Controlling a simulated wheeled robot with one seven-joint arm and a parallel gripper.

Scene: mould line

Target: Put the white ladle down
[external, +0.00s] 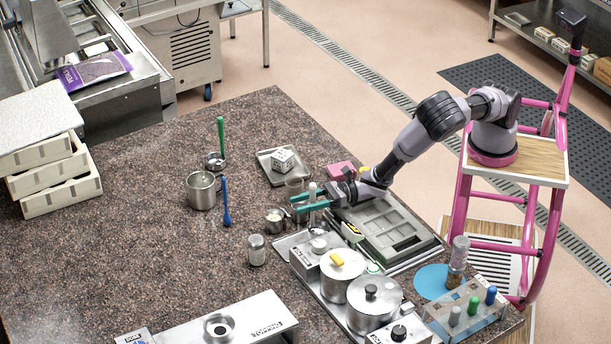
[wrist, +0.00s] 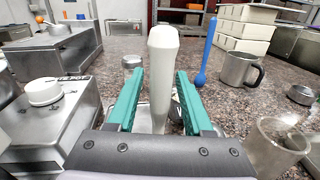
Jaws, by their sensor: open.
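The white ladle (wrist: 163,70) shows in the wrist view as a thick pale handle standing nearly upright between the two teal fingers. Its bowl is hidden below by my gripper. In the external view the pale handle (external: 312,192) rises at the teal fingers, near the metal station's left end. My gripper (wrist: 159,92) is open, with one finger on each side of the handle and narrow gaps visible. In the external view my gripper (external: 298,203) reaches in level from the right, low over the counter.
A blue ladle (external: 226,203) and a green ladle (external: 221,140) stand to the left, near a steel mug (external: 201,190). A small metal pot (external: 275,218) and a glass (external: 294,186) are close to my gripper. Lidded pots (external: 373,301) stand in front. The counter's left middle is clear.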

